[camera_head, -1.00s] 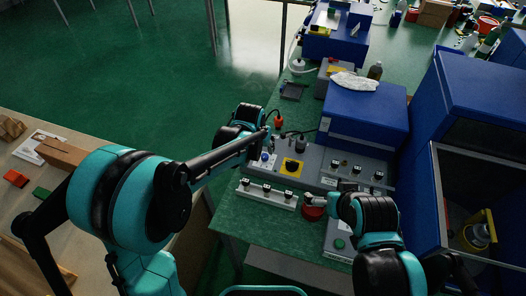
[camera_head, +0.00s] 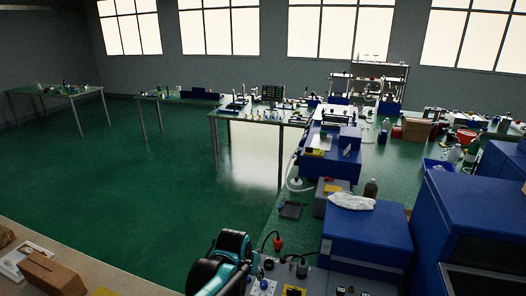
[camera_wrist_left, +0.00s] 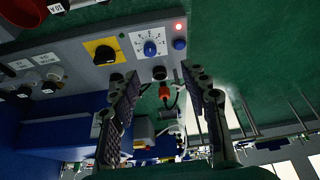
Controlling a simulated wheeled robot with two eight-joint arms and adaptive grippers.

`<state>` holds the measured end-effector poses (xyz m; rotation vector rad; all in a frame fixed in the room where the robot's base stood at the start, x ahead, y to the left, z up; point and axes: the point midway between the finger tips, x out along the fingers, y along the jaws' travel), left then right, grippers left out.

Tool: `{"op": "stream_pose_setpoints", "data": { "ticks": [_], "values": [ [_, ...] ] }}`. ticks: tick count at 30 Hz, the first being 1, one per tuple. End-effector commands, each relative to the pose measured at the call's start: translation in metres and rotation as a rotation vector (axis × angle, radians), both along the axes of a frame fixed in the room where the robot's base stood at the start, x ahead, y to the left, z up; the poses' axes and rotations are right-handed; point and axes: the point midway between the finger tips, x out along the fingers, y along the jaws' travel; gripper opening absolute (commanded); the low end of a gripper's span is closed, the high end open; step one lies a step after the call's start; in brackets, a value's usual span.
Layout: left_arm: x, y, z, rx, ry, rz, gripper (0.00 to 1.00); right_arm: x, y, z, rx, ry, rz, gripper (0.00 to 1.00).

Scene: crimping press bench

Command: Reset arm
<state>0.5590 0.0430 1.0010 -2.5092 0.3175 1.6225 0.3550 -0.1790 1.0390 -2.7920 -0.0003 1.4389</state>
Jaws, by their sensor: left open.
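My left gripper (camera_wrist_left: 160,78) is open and empty in the left wrist view, with its two fingers apart in front of the grey control panel (camera_wrist_left: 75,52). A yellow plate with a black rotary switch (camera_wrist_left: 103,51), a blue dial (camera_wrist_left: 150,47) and a lit red lamp (camera_wrist_left: 178,26) sit on that panel. A dark round fitting (camera_wrist_left: 159,73) shows between the fingertips; I cannot tell whether they touch it. In the head view my left arm enters at the bottom beside the panel's left end, its fingers hard to make out. My right gripper is in neither current view.
A blue cabinet (camera_head: 470,215) stands at right. An orange plug (camera_head: 278,243) and cable are near my left arm. Green floor (camera_head: 130,170) is open at left.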

Motion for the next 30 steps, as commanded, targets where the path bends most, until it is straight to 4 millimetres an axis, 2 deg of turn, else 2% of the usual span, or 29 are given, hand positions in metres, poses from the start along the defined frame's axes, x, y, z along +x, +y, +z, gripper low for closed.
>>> {"op": "stream_pose_setpoints", "data": {
  "ticks": [3, 9, 13, 18, 24, 30],
  "values": [
    [-0.034, 0.032, 0.025, -0.007, -0.03, 0.044, 0.46, 0.0, 0.0, 0.0, 0.0, 0.0, 0.0, 1.0],
    [-0.092, 0.074, 0.049, -0.016, -0.084, 0.113, 0.46, 0.0, 0.0, 0.0, 0.0, 0.0, 0.0, 1.0],
    [-0.13, 0.097, 0.054, -0.02, -0.119, 0.158, 0.46, 0.0, 0.0, 0.0, 0.0, 0.0, 0.0, 1.0],
    [-0.173, 0.12, 0.049, -0.023, -0.159, 0.211, 0.46, 0.0, 0.0, 0.0, 0.0, 0.0, 0.0, 1.0],
    [-0.2, 0.132, 0.04, -0.024, -0.189, 0.245, 0.46, 0.0, 0.0, 0.0, 0.0, 0.0, 0.0, 1.0],
    [-0.205, 0.135, 0.038, -0.025, -0.196, 0.252, 0.46, 0.0, 0.0, 0.0, 0.0, 0.0, 0.0, 1.0]
  ]
}}
